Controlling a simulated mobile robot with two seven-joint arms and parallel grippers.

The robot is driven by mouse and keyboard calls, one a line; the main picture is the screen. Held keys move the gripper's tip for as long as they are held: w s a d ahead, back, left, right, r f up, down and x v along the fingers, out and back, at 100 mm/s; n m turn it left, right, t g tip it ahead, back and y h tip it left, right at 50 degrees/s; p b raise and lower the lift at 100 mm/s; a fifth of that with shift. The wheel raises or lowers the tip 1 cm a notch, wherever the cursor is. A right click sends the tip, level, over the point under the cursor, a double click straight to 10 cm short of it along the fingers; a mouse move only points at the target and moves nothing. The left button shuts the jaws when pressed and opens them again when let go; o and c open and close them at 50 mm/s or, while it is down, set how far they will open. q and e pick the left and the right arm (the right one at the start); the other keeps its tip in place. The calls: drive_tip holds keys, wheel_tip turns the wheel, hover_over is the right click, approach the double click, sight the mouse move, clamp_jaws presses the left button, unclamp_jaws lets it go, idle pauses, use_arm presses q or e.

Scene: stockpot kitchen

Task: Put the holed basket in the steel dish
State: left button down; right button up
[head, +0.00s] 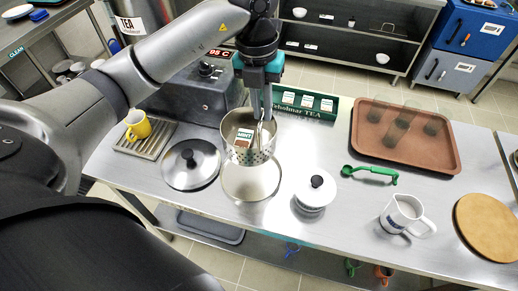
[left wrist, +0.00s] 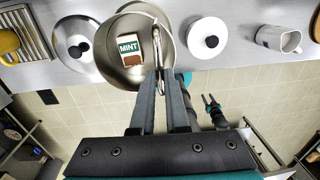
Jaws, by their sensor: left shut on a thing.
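The holed basket (head: 234,151) is a round steel pan with a perforated wall, and a MINT packet (head: 244,138) lies inside it. My left gripper (head: 266,115) is shut on the basket's right side. In the left wrist view the basket (left wrist: 112,66) is at the fingertips (left wrist: 160,72), with the packet inside. The steel dish (head: 250,185) is a shallow round dish on the counter. Its near part shows below the basket, which hides its far part. I cannot tell the gap between them. A dark two-pronged shape (left wrist: 211,104), perhaps my right gripper, shows small in the left wrist view.
A pot lid (head: 190,166) lies left of the dish, and a white lidded pot (head: 315,191) stands to its right. Behind are a grey machine (head: 200,95) and a green tea box (head: 328,107). A green scoop (head: 370,172), brown tray (head: 438,150) and white jug (head: 402,213) are farther right.

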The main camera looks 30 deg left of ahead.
sight(262, 151)
use_arm(q)
wheel_tip(262, 151, down, 14)
drive_tip(key=shift+f, duration=0.25)
idle(0.3)
drive_tip(key=c, duration=0.9)
unclamp_jaws()
drive_tip(key=shift+f, duration=0.1)
drive_tip(key=r, duration=0.8)
drive_tip(key=a+r, duration=0.1)
drive_tip(key=r, duration=0.3)
drive_tip(key=shift+s+r, duration=0.1)
